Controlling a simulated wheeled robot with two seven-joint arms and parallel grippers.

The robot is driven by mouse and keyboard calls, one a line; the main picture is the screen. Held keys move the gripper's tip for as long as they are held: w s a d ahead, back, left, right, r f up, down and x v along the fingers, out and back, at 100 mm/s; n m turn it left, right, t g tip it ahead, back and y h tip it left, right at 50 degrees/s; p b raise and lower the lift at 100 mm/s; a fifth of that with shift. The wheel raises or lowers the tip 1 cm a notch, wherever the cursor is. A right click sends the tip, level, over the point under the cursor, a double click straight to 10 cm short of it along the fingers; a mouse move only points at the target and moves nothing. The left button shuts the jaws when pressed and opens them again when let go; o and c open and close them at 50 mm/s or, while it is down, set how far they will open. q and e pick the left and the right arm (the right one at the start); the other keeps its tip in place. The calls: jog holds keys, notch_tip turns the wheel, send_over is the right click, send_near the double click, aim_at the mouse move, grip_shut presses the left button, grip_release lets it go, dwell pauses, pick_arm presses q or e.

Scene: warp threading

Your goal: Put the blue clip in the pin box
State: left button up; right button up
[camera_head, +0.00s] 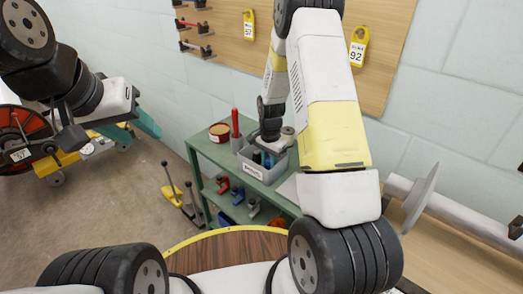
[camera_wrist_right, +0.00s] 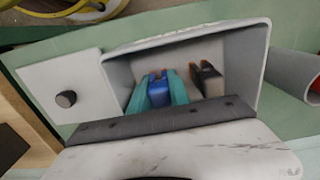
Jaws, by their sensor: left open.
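The pin box (camera_head: 253,171) is a grey open bin with a white label on top of the green shelf unit. In the right wrist view its wall (camera_wrist_right: 253,50) surrounds the fingers. My right gripper (camera_wrist_right: 160,84) points down into the box, its two teal fingers closed on either side of the blue clip (camera_wrist_right: 160,93). The clip appears within the box opening; whether it touches the floor is unclear. A dark and brown clip (camera_wrist_right: 208,80) stands beside it in the box. My left gripper (camera_head: 130,127) is open and empty, away at the left.
Red and blue clips (camera_head: 237,194) lie on the lower shelf. A round wooden table (camera_head: 225,246) is in front.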

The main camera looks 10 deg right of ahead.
jog(key=shift+o, duration=0.5)
notch_tip(320, 180, up, 13)
jog(key=shift+f, duration=0.2)
notch_tip(320, 180, up, 8)
jog(key=n+t, duration=0.1)
jog(key=n, duration=0.1)
send_over(269, 159)
jog(key=s, duration=0.3)
jog(key=s+a+r+n+t+y, duration=0.1)
jog(key=s+r+n+t, duration=0.1)
jog(key=s+r+n, duration=0.2)
jog(key=s+a+r+n+t+y, duration=0.1)
jog(key=s+r+n+t, duration=0.2)
jog(key=s+r, duration=0.7)
jog(key=s+n, duration=0.1)
jog(key=s, duration=0.6)
jog(key=shift+r+n, duration=0.3)
jog(key=shift+r, duration=0.1)
